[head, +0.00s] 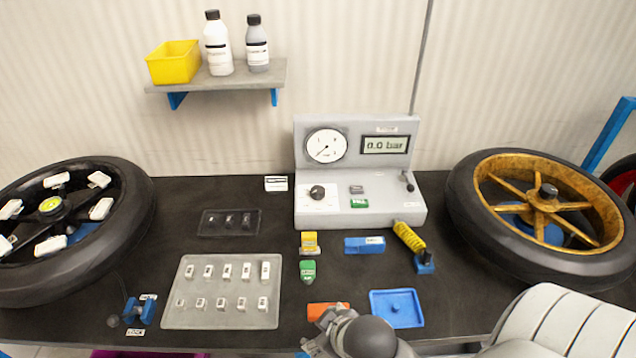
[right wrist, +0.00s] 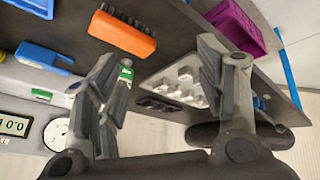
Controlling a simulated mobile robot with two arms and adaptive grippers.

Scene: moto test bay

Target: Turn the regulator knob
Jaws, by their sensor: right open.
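The regulator knob (head: 317,192) is a small black round knob on a white plate, on the sloped front of the grey console (head: 405,210). Above it are a round dial gauge (head: 327,146) and a display (head: 385,145) reading 0.0 bar. The gauge also shows in the right wrist view (right wrist: 57,133), where a finger seems to hide the knob. My right gripper (head: 320,338) is at the table's front edge, well in front of the knob and apart from it. Its fingers are spread and empty in the right wrist view (right wrist: 155,85). My left gripper is out of view.
An orange block (right wrist: 122,33) lies near the right gripper, beside a blue tray (head: 397,308). Yellow, green and blue items lie before the console. A grey tray of weights (head: 220,318) is at left. Wheels stand left (head: 130,220) and right (head: 470,225).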

